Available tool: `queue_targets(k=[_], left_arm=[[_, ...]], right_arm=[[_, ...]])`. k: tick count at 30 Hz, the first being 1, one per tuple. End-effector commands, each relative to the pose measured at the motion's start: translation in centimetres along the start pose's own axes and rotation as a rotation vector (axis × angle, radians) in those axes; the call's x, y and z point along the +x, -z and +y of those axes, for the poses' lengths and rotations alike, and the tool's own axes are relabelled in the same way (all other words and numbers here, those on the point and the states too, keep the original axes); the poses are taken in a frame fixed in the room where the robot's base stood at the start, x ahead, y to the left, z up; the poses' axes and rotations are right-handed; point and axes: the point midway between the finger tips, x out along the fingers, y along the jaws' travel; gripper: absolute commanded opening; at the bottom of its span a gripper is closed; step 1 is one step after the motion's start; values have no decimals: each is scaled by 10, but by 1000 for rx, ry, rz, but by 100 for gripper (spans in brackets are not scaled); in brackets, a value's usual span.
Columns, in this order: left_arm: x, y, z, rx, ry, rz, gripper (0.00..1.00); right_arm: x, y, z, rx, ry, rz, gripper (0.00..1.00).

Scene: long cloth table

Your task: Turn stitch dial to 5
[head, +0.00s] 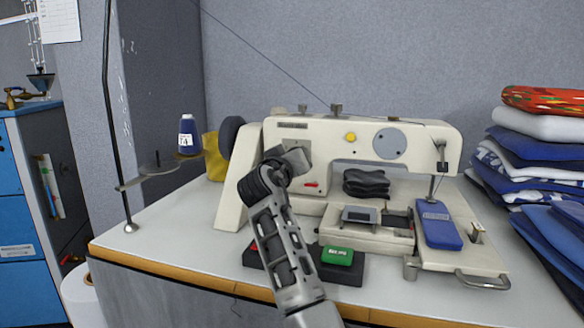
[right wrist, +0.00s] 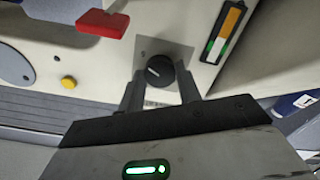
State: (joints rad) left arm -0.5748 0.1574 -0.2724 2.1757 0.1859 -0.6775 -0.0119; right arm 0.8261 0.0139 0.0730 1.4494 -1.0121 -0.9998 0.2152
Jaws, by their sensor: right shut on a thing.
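The stitch dial (right wrist: 158,68) is a dark round knob with a white mark, on a grey metal plate on the front of the cream sewing machine (head: 275,133). My right gripper (right wrist: 160,82) is shut on it, one finger on each side. No numbers around the dial can be read. In the head view my right gripper (head: 290,165) is at the machine's front left and hides the dial. My left gripper is not in view.
A red lever (head: 311,184) and a yellow button (head: 350,137) are near the dial. A black control box with a green button (head: 337,256) lies below my arm. Folded cloths (head: 545,128) are stacked at right, a thread spool (head: 187,132) stands at left.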

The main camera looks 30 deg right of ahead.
Motion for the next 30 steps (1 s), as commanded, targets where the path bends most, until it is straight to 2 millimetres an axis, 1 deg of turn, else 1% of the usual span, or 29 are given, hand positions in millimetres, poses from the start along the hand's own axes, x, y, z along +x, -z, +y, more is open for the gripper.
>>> queue_targets(k=[1, 6, 10, 23, 24, 26, 30], left_arm=[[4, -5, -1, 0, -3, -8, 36], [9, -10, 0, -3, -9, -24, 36], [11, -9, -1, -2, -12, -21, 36], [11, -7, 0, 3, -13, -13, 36], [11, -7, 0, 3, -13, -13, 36], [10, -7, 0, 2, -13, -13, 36], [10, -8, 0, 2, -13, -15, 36]], right_arm=[[-1, -3, -3, 24, 4, -3, 11], [0, -2, -2, 77, 4, -2, 11], [0, -2, -2, 98, 5, -2, 11], [-1, -1, -2, 108, 5, -1, 11], [-1, -1, -2, 108, 5, -1, 39], [-1, -1, -1, 107, 5, -1, 56], [0, 0, -1, 106, 4, 0, 56]])
